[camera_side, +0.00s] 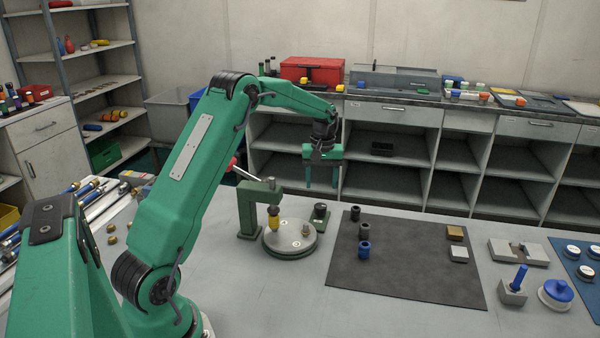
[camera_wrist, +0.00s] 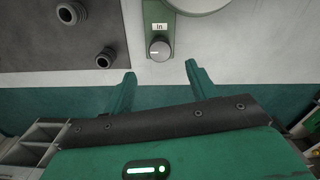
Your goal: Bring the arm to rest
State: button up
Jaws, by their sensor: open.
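My gripper (camera_side: 322,186) hangs with its fingers pointing down, raised above the worktop near its far edge. Its two green fingers are apart with nothing between them, as the wrist view (camera_wrist: 160,70) also shows. Just ahead of the fingertips in the wrist view is a knob (camera_wrist: 160,49) on a green base with a label reading "In". In the side view this small dark-topped knob unit (camera_side: 320,212) stands on the worktop below my gripper, apart from it.
A green stand with a round metal plate (camera_side: 291,240) and a red-tipped lever is left of the knob. Grey shelving (camera_side: 395,180) stands behind. The front worktop (camera_side: 270,300) is clear.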

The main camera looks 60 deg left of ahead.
jog(key=shift+r, duration=0.15)
jog(key=s+d+r+m+t, duration=0.1)
jog(key=s+d+r+m, duration=0.2)
jog(key=s+d+r, duration=0.3)
jog(key=s+d+r+m+t, duration=0.2)
jog(key=s+d+r, duration=0.2)
jog(key=d+r, duration=0.5)
jog(key=s+d+m+t, duration=0.1)
jog(key=s+d+m, duration=0.2)
jog(key=s, duration=0.6)
jog(key=s+d+f+m+t, duration=0.1)
jog(key=s+d+m, duration=0.2)
jog(key=s+d, duration=0.3)
jog(key=s, duration=0.3)
jog(key=shift+d+t, duration=0.15)
jog(key=shift+t, duration=0.15)
